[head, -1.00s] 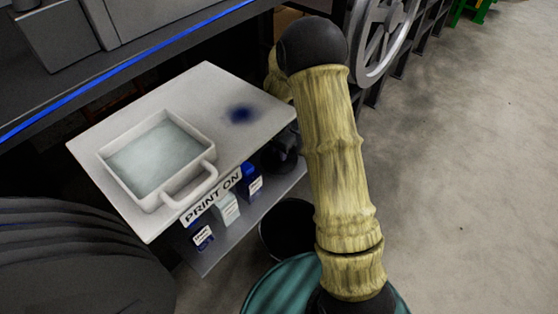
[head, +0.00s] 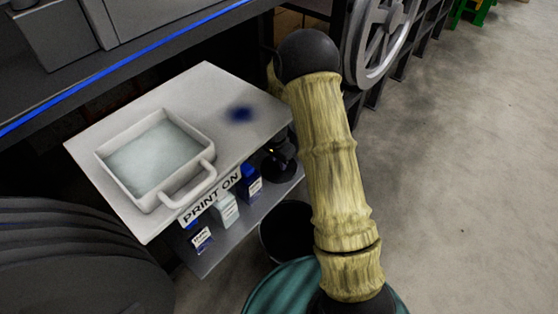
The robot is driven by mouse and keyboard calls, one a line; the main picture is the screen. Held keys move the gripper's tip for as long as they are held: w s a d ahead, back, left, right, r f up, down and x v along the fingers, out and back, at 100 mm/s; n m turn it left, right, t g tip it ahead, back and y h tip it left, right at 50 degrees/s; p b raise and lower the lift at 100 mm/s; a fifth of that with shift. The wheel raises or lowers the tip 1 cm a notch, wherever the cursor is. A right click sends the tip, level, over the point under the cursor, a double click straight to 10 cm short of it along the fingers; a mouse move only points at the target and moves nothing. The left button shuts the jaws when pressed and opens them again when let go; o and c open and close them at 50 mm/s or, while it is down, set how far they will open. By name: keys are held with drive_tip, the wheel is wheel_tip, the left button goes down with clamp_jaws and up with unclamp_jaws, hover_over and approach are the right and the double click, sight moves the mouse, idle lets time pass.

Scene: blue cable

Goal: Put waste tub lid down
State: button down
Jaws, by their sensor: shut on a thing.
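My gripper (head: 278,153) is a small dark shape beside my pale arm, between the white board and the lower shelf. It is shut on the dark waste tub lid (head: 281,173), whose edge shows just below it. The fingers are too dark to make out, and my arm hides part of both. I cannot tell whether the lid touches the lower shelf. The black round waste tub (head: 287,232) stands on the floor below, partly behind my arm, with a dark inside.
A white board (head: 215,90) carries a square tray (head: 207,150) with a handle and a blue stain. Small boxes (head: 225,209) stand on the grey lower shelf (head: 232,245) beneath it. A spoked wheel (head: 385,35) is behind my arm. Floor at right is clear.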

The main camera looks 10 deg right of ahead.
sight(276, 170)
drive_tip(key=c, duration=1.2)
unclamp_jaws()
wheel_tip(276, 170, up, 12)
drive_tip(key=a+p, duration=0.1)
drive_tip(key=p, duration=0.1)
drive_tip(key=shift+s, duration=0.45)
drive_tip(key=shift+r, duration=0.15)
